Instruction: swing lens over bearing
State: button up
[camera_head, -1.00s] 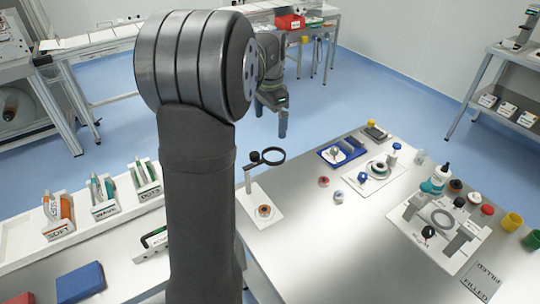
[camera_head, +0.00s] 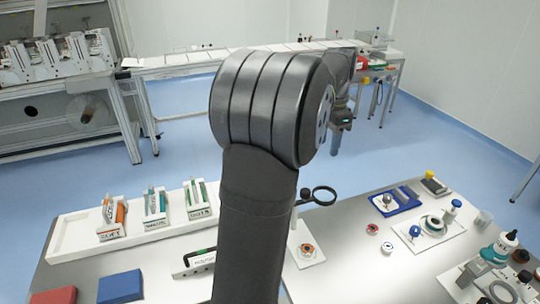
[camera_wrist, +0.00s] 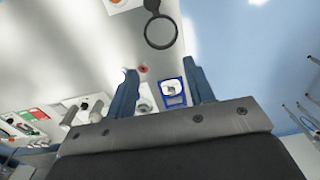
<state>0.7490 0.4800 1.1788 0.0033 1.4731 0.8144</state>
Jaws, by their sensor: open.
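The lens (camera_head: 325,196) is a black ring on a short arm from a dark knob on top of a post. It stands out to the right of the post, up and to the right of the bearing (camera_head: 306,249) in the head view, not over it. The bearing is a small orange-red ring with a dark centre on a white plate (camera_head: 303,259). My gripper (camera_head: 337,150) hangs beyond the lens in the head view, partly behind my arm. In the wrist view my gripper (camera_wrist: 165,88) is open and empty, apart from the lens (camera_wrist: 160,31). The bearing (camera_wrist: 118,2) is cut by the top edge.
A blue tray (camera_head: 412,210), a white plate with a ring part (camera_head: 432,224) and small red and white pieces lie to the right on the table. A rack of labelled holders (camera_head: 155,225) stands left. Blue floor lies open behind the table.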

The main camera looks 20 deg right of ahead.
jog(key=w+f+n+t+h, duration=0.2)
jog(key=w+f+n+t, duration=0.15)
jog(key=w+f, duration=0.4)
jog(key=n+t+h, duration=0.2)
jog(key=t+h, duration=0.3)
jog(key=h, duration=0.2)
send_over(315, 194)
jog(key=w, duration=0.3)
notch_tip(315, 194, down, 8)
jog(key=s+a+f+n+t+h, duration=0.2)
jog(key=s+a+n+t+h, duration=0.2)
jog(key=s+a, duration=0.85)
jog(key=shift+m, duration=0.25)
jog(key=x, duration=1.2)
jog(key=shift+w+a+f, duration=0.1)
